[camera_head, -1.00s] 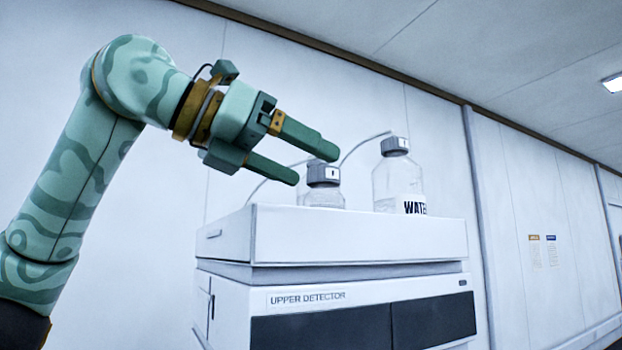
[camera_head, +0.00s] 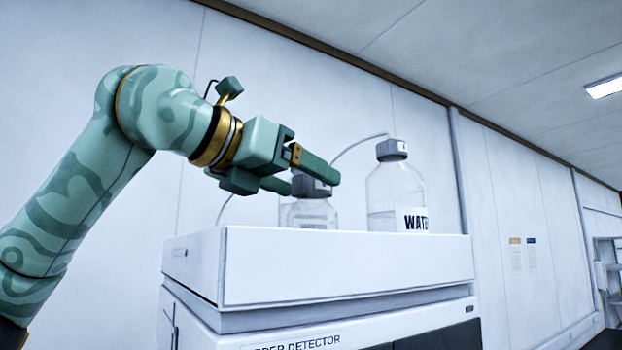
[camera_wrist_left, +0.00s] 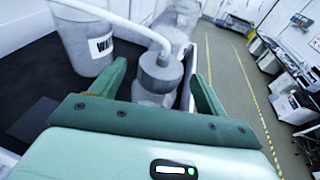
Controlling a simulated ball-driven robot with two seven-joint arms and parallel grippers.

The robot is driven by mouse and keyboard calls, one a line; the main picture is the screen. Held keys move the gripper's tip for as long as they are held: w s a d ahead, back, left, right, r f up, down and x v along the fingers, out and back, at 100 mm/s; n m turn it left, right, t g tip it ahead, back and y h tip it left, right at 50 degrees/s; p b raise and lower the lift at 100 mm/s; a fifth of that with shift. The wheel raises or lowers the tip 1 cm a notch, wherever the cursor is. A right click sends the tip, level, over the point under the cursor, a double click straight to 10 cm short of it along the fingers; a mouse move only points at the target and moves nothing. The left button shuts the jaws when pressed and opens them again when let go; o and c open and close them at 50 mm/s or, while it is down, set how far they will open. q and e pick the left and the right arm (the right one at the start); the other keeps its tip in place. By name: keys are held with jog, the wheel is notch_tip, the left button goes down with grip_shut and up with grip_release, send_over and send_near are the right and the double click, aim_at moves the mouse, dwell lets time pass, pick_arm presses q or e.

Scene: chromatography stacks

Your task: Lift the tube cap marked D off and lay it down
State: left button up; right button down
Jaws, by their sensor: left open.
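A grey cap (camera_head: 313,188) sits on a small clear bottle (camera_head: 310,216) on top of the white instrument. It is partly hidden by my left gripper (camera_head: 315,182) in the head view. In the left wrist view the cap (camera_wrist_left: 160,72) shows between the two spread fingers, with a pale tube entering its top. The left gripper is open, one finger to each side of the cap, with visible gaps in the wrist view. No letter D is legible on it. My right gripper is not in view.
A larger clear bottle (camera_head: 396,190) with a grey cap and a label starting "WAT" stands to the right on the white instrument (camera_head: 345,268). In the wrist view a pale container (camera_wrist_left: 82,45) labelled "WA" stands left of the cap.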

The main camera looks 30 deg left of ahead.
pick_arm(q)
jog(key=shift+w+d+r+p, duration=0.25)
jog(key=shift+w+r+p, duration=0.05)
jog(key=shift+w+p, duration=0.25)
jog(key=shift+w+d+r+p, duration=0.25)
jog(key=shift+w+p, duration=0.15)
jog(key=shift+w, duration=0.1)
jog(key=shift+p+x, duration=0.3)
jog(key=shift+x, duration=0.95)
jog(key=shift+w+a+f, duration=0.1)
jog(key=shift+w+f, duration=0.15)
jog(key=shift+s, duration=0.25)
jog(key=c, duration=1)
jog(key=shift+w, duration=0.1)
jog(key=shift+c, duration=0.4)
